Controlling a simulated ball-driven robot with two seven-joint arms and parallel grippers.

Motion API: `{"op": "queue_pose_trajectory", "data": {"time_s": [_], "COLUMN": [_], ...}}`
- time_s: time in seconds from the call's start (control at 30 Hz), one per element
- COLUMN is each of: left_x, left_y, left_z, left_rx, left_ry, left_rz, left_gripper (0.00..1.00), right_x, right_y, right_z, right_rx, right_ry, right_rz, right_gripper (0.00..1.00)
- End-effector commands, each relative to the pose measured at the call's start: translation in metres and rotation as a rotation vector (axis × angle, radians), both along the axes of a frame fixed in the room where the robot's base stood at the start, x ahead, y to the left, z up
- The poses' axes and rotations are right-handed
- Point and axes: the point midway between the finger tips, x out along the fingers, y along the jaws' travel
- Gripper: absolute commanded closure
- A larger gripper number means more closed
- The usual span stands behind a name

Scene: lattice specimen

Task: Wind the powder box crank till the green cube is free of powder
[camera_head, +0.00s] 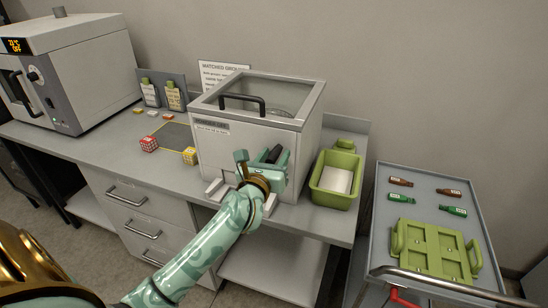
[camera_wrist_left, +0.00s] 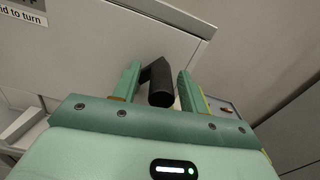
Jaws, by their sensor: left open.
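The powder box (camera_head: 215,155) is a grey box with a clear lid and a black lid handle, standing on the bench. Its black crank handle (camera_head: 272,155) sticks out at the front; it also shows in the wrist view (camera_wrist_left: 160,84). My left gripper (camera_head: 265,160) is at the front of the box. In the wrist view its open fingers (camera_wrist_left: 157,82) stand on either side of the crank grip, with gaps visible. The green cube cannot be made out; the box inside is mostly hidden. My right gripper is not in view.
A green bin (camera_head: 322,192) stands just right of the box. Red (camera_head: 149,144) and yellow (camera_head: 189,156) lattice cubes lie left of it. An oven (camera_head: 85,75) is at the far left. A cart (camera_head: 385,215) with a green tray (camera_head: 435,250) stands at the right.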

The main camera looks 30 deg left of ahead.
Motion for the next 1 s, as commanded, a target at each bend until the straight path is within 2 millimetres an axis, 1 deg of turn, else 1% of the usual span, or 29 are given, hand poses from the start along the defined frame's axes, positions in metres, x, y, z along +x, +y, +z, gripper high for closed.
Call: {"op": "queue_pose_trajectory", "data": {"time_s": [0.2, 0.23, 0.27, 0.3, 0.37, 0.4, 0.73, 0.87, 1.0], "left_x": [0.000, 0.000, 0.000, 0.000, 0.000, 0.000, 0.000, 0.001, 0.002], "left_y": [0.000, 0.000, 0.000, 0.000, 0.000, 0.000, -0.002, -0.004, -0.008], "left_z": [0.000, 0.000, 0.000, 0.000, 0.000, 0.000, 0.000, -0.002, -0.005], "left_rx": [0.000, 0.000, 0.000, 0.000, 0.000, 0.000, 0.034, 0.091, 0.187], "left_ry": [0.000, 0.000, 0.000, 0.000, 0.000, 0.000, 0.009, 0.022, 0.045], "left_rz": [0.000, 0.000, 0.000, 0.000, 0.000, 0.000, -0.001, -0.001, -0.001], "left_gripper": [0.57, 0.63, 0.71, 0.82, 0.99, 1.00, 1.00, 1.00, 1.00], "right_x": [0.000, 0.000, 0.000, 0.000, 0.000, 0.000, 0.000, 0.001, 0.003], "right_y": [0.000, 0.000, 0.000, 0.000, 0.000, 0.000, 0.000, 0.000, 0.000], "right_z": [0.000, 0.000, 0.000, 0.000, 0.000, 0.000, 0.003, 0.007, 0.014], "right_rx": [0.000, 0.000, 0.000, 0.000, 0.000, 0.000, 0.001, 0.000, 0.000], "right_ry": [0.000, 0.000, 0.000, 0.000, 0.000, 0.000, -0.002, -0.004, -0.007], "right_rz": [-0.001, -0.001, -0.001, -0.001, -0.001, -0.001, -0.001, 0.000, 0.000], "right_gripper": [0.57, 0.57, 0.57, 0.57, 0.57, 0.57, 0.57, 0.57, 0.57]}}
